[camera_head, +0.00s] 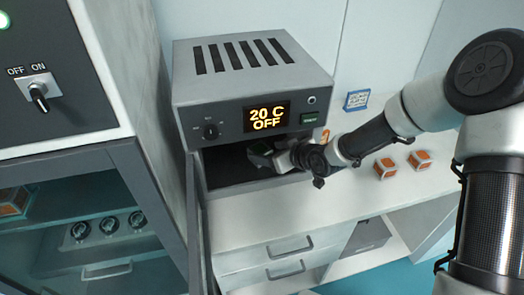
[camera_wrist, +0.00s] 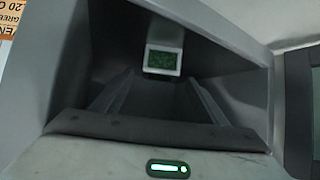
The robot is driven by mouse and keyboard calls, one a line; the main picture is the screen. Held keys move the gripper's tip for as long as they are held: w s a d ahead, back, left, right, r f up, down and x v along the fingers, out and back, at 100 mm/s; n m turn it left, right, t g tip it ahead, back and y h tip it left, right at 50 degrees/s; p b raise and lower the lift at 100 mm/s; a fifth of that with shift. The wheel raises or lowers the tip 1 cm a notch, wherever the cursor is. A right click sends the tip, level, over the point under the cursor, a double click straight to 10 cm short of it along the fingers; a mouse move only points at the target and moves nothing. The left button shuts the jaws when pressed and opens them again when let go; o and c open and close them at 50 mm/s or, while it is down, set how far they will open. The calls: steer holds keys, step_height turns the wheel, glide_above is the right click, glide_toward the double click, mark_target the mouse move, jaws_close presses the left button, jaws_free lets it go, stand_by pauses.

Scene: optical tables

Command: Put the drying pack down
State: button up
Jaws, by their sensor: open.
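The drying pack (camera_wrist: 163,60) is a small pale-framed box with a dark green window. It sits inside the chamber of the grey oven (camera_head: 255,60). In the wrist view it lies just ahead of my gripper (camera_wrist: 162,78), between the lines of the two open fingers; contact cannot be made out. In the head view my gripper (camera_head: 275,156) reaches into the open chamber from the right, and a bit of the green pack (camera_head: 261,149) shows beside it. The oven display reads 20 C OFF.
The open oven door (camera_head: 197,235) hangs at the left of the opening. Orange-windowed packs (camera_head: 385,167) stand on the white bench (camera_head: 350,210) at right, near a blue-framed sign (camera_head: 357,99). A glass-fronted cabinet (camera_head: 85,235) is at left. The chamber walls are close around my gripper.

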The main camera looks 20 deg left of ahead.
steer(key=v, duration=0.6)
steer(key=shift+d, duration=0.1)
stand_by(0.3)
